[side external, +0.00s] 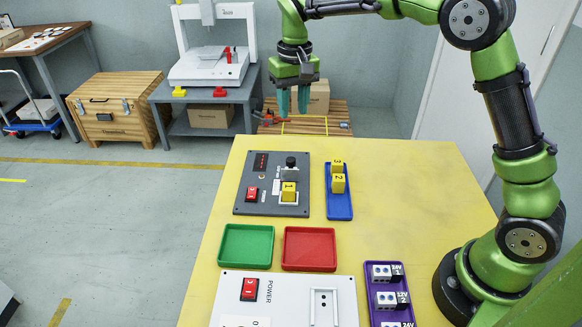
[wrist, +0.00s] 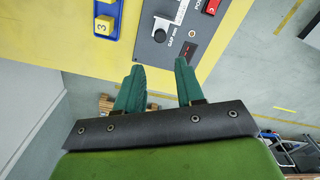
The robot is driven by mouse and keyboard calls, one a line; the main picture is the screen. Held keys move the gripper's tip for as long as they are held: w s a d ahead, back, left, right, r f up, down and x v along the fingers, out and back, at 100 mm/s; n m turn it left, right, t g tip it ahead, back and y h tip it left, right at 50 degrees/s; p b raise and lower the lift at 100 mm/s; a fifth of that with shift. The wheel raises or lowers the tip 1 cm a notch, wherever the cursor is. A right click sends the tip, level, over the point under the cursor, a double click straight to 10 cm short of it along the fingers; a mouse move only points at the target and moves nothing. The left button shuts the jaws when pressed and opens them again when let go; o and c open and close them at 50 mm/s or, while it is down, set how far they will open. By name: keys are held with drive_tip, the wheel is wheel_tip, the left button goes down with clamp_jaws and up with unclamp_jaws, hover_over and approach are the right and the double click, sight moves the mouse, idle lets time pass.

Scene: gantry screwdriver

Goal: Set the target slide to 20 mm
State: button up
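A small dark display (side external: 260,162) has red digits too small to read. A yellow block marked 1 (side external: 289,192) sits in a light holder below the knob. My gripper (side external: 293,112) is open and empty, raised beyond the panel's far edge; its green fingers are apart in the wrist view (wrist: 160,66).
A red switch (side external: 252,194) is on the panel. A blue tray (side external: 340,210) with yellow blocks 2 and 3 stands at its right. A green tray (side external: 246,246), red tray (side external: 309,249), white power panel (side external: 270,300) and purple tray (side external: 376,300) lie nearer.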

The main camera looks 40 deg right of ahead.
sight(291, 160)
drive_tip(key=f, duration=1.5)
drive_tip(key=shift+w, duration=0.35)
drive_tip(key=shift+r, duration=0.1)
drive_tip(key=shift+c, duration=0.5)
clamp_jaws()
